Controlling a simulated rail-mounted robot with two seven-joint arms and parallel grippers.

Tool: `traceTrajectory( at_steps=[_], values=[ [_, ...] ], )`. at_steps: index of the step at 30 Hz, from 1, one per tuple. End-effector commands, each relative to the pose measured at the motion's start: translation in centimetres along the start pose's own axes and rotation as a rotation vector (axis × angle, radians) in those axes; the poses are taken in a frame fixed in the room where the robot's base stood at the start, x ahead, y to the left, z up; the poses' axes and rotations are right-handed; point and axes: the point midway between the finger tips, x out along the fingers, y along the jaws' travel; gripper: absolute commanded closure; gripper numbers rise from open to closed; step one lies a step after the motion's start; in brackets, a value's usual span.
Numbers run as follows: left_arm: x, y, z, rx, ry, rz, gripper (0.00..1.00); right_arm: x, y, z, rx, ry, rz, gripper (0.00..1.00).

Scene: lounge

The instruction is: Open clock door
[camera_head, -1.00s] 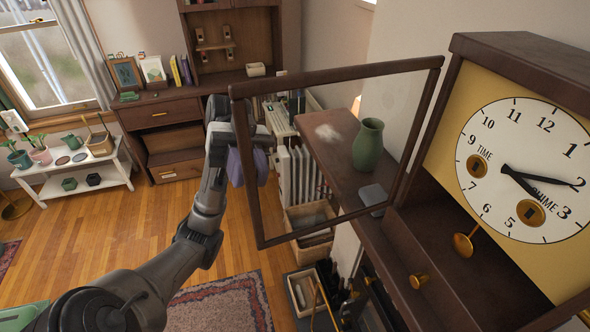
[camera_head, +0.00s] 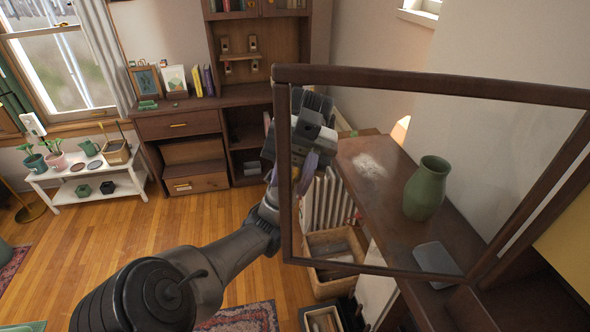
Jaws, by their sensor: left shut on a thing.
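The clock door is a dark wooden frame (camera_head: 284,180) around a clear pane. It stands swung open, reaching from the clock at right toward the middle of the view. Of the clock, only part of the yellow face panel (camera_head: 572,240) and dark case show at the right edge; the dial is out of view. My left gripper (camera_head: 302,135) is at the door's free left edge, shut on the door frame. The frame hides part of its fingers, and part of it shows through the pane. My right gripper is not in view.
Behind the door, a green vase (camera_head: 427,190) and a grey flat object (camera_head: 437,259) sit on a dark wooden shelf (camera_head: 375,195). A radiator (camera_head: 327,195) and a wooden crate (camera_head: 330,245) stand below. The wooden floor at left is open, with a white plant bench (camera_head: 75,178) farther back.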

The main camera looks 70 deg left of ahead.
Motion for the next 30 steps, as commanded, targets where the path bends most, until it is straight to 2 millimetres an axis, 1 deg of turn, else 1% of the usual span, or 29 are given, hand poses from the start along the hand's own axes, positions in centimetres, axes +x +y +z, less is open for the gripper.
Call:
traceTrajectory(
  at_steps=[1, 11, 12, 19, 26, 30],
  values=[
    [-0.03, 0.13, -0.23, 0.003, 0.007, 0.003, 1.0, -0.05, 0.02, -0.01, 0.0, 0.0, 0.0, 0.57],
    [-0.03, 0.14, -0.27, 0.003, 0.007, 0.004, 1.0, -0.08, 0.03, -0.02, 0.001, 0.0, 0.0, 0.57],
    [-0.03, 0.14, -0.27, 0.003, 0.007, 0.004, 0.74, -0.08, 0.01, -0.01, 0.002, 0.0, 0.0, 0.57],
    [-0.01, 0.07, -0.16, 0.002, 0.004, 0.003, 0.52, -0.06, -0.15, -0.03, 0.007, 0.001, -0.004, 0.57],
    [-0.04, 0.04, -0.1, 0.001, 0.002, 0.002, 0.52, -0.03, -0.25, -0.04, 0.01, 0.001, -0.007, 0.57],
    [-0.86, 0.0, -0.08, 0.001, 0.002, 0.001, 0.52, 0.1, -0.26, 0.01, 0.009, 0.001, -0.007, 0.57]
  ],
)
